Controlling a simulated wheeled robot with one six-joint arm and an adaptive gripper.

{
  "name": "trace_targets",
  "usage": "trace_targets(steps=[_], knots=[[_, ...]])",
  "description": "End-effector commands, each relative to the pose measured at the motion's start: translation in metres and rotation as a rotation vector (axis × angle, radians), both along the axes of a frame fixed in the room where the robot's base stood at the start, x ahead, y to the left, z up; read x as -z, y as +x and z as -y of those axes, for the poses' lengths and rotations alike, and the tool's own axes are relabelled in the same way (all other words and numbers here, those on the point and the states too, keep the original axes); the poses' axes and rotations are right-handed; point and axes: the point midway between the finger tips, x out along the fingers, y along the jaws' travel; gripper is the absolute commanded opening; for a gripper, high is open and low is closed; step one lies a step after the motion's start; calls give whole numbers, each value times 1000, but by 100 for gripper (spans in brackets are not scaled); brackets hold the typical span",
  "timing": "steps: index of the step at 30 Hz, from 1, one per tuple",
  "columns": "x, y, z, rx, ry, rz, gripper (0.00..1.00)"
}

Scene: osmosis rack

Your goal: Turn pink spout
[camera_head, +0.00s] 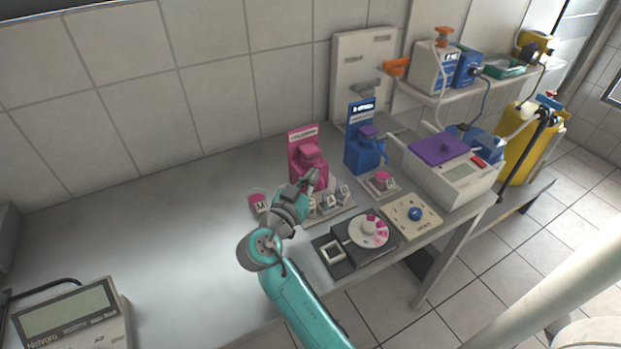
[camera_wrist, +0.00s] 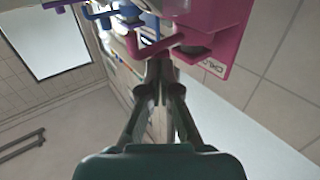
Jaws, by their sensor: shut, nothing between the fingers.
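The pink dispenser (camera_head: 303,145) stands on the bench near the wall, left of a blue one. In the wrist view its pink body (camera_wrist: 225,30) fills the upper right, and its bent pink spout (camera_wrist: 150,48) juts out to the left. My gripper (camera_head: 314,177) is in front of the pink dispenser and covers part of its lower front. In the wrist view my gripper (camera_wrist: 160,66) has its fingertips together and empty, close to the spout. I cannot tell whether they touch it.
The blue dispenser (camera_head: 364,145) stands just right of the pink one. Small lettered containers (camera_head: 333,199) sit below my gripper, with a pink dish (camera_head: 258,199) to the left. A device with a white disc (camera_head: 368,230) is at the front. The left bench is largely clear.

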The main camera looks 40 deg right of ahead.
Motion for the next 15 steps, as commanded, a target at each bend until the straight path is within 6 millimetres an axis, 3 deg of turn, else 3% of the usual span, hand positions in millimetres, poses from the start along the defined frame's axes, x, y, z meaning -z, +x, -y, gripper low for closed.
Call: trace_targets(steps=[15], knots=[[0, -8, 9, -110, 0, 0, 0]])
